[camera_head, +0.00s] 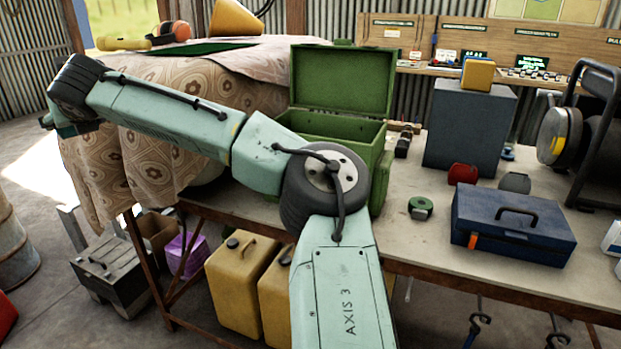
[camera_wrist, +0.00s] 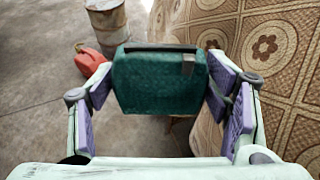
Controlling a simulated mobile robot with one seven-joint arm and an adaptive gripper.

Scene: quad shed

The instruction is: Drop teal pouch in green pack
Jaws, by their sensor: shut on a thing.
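The teal pouch (camera_wrist: 158,85) is a dark teal, soft-looking block with a dark strip along its top and a small grey tab. My gripper (camera_wrist: 163,88) is shut on it, with purple pads at its left and right sides, and holds it beside the patterned cloth. In the head view my arm reaches to the far left, and the gripper's fingers cannot be made out there. The only open green container is a box-like green pack (camera_head: 340,82), lid raised, on the bench right of the cloth. My arm hides part of its front, and its inside floor is hidden.
A patterned cloth (camera_head: 150,155) covers the table on the left, with a green flat item (camera_head: 203,48) and orange ear muffs (camera_head: 175,30) on it. A grey block (camera_head: 468,128), green tape roll (camera_head: 421,208) and blue toolbox (camera_head: 513,225) stand right of the pack.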

